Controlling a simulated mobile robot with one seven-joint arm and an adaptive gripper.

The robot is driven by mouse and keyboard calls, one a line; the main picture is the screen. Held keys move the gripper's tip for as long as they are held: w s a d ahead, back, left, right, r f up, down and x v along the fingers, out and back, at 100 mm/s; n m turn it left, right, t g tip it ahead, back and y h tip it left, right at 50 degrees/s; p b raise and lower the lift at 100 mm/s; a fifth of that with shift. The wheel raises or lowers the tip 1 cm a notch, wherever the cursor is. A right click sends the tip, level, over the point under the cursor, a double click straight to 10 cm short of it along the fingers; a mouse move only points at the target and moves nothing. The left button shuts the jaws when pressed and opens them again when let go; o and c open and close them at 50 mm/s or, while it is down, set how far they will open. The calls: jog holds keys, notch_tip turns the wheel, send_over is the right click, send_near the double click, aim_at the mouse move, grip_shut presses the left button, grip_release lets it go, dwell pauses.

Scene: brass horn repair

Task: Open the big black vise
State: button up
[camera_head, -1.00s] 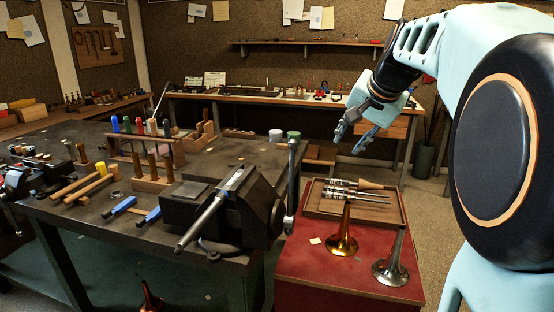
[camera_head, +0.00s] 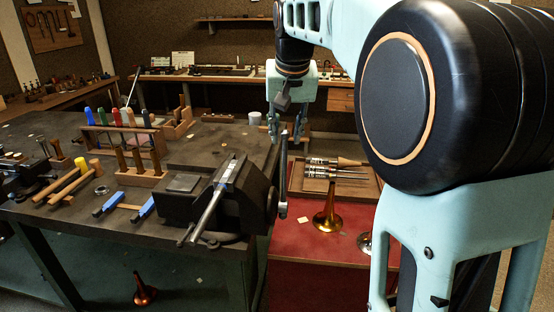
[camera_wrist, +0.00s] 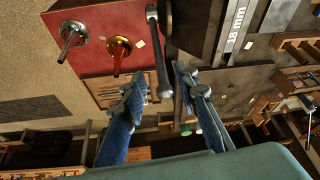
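The big black vise (camera_head: 235,208) is mounted at the right front corner of the dark workbench. Its steel handle bar (camera_head: 283,175) stands upright at the vise's right end. My gripper (camera_head: 286,125) is open and empty, around the height of the bar's top end. In the wrist view, my two blue fingers (camera_wrist: 160,84) are spread apart. The end of the handle bar (camera_wrist: 158,50) shows between the fingertips there; I cannot tell the depth gap. The vise (camera_wrist: 207,35) also shows at the top of the wrist view, beside an "18 mm" marking.
The red cabinet top (camera_head: 300,246) right of the vise holds a wooden tray (camera_head: 367,190) of tools, a brass bell (camera_head: 327,214) and a silver bell (camera_head: 365,243). Screwdriver racks (camera_head: 128,140) and mallets (camera_head: 70,180) occupy the bench left of the vise.

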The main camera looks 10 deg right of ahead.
aim_at(285, 156)
jog(key=x, duration=1)
jog(key=shift+w+d+f, duration=0.1)
jog(key=shift+f, duration=0.3)
jog(key=shift+c, duration=0.5)
grip_shut()
